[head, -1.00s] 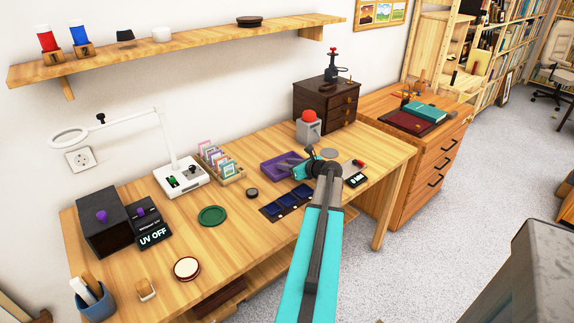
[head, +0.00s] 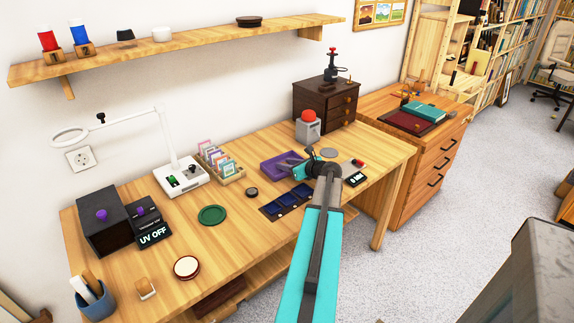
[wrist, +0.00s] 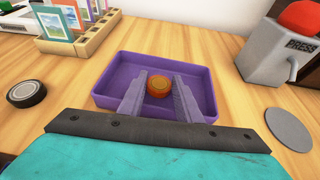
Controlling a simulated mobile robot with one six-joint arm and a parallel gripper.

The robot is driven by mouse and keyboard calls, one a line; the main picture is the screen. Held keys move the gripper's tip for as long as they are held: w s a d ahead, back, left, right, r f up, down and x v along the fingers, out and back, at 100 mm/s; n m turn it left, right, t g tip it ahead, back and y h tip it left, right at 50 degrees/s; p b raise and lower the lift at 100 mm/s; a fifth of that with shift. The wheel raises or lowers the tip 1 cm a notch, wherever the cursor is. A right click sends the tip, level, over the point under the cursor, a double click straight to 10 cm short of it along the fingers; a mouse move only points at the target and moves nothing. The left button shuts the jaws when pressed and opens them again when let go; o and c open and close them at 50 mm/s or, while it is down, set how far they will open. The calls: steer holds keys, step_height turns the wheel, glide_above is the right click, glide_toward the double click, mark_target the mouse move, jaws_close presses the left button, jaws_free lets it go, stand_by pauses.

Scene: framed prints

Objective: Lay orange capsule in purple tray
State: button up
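The orange capsule (wrist: 158,86) is a small round orange disc in the wrist view. It sits between the two fingertips of my gripper (wrist: 160,82) and fills the gap between them. My gripper is shut on it, inside the outline of the purple tray (wrist: 112,64). The tray is shallow and rectangular and lies on the wooden desk. Whether the capsule touches the tray floor is hard to tell. In the head view my gripper (head: 292,165) reaches over the right part of the purple tray (head: 272,169); the capsule is hidden there.
A grey press with a red button (wrist: 284,45) and a grey disc (wrist: 289,127) lie right of the tray. A card rack (wrist: 75,42) stands behind left, a dark round puck (wrist: 26,93) left. Dark blue panels (head: 287,201) lie in front. Bare desk surrounds the tray.

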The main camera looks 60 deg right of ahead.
steer(key=shift+o, duration=1.3)
steer(key=shift+a+f, duration=0.25)
steer(key=shift+f, duration=0.45)
steer(key=shift+r, duration=0.5)
steer(key=v, duration=1.1)
steer(key=shift+s+d+r, duration=0.1)
steer(key=shift+d+r, duration=0.1)
steer(key=shift+r, duration=0.2)
steer(key=shift+s+r+b, duration=0.2)
steer(key=shift+s+b, duration=0.1)
steer(key=shift+s, duration=0.05)
steer(key=shift+s, duration=0.1)
